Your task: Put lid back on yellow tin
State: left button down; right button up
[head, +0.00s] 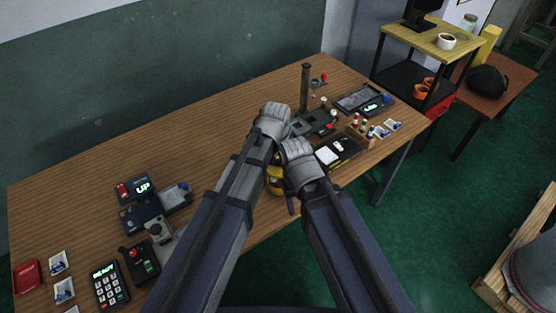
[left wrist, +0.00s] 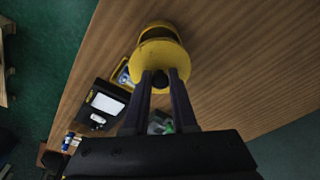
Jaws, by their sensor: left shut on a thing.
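In the left wrist view, my left gripper (left wrist: 161,88) is shut on the dark knob of the round yellow lid (left wrist: 160,58). The yellow tin (left wrist: 157,31), with a dark band, shows just beyond the lid. The lid overlaps it in this view, and I cannot tell whether the two touch. In the head view, only a small yellow and dark part (head: 274,182) of them shows between my forearms. My right arm's grey wrist (head: 298,155) is near there, and its fingertips are hidden.
A black device with a white panel (left wrist: 106,104) lies beside the tin. Switch boxes and a dark post (head: 305,88) stand further back. A keypad (head: 109,286) and other devices are at the left. The wood between is clear. A shelf cart (head: 435,40) stands off the table at right.

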pick_arm(q)
jog(key=shift+f, duration=0.1)
notch_tip(320, 180, down, 6)
jog(key=b, duration=0.6)
jog(key=shift+f, duration=0.15)
jog(key=shift+f+b, duration=0.15)
jog(key=shift+b, duration=0.2)
dwell(1.5)
jog(key=shift+c, duration=0.8)
grip_release()
jog(key=shift+r, duration=0.2)
jog(key=shift+r+p, duration=3.4)
jog(key=shift+p, duration=0.15)
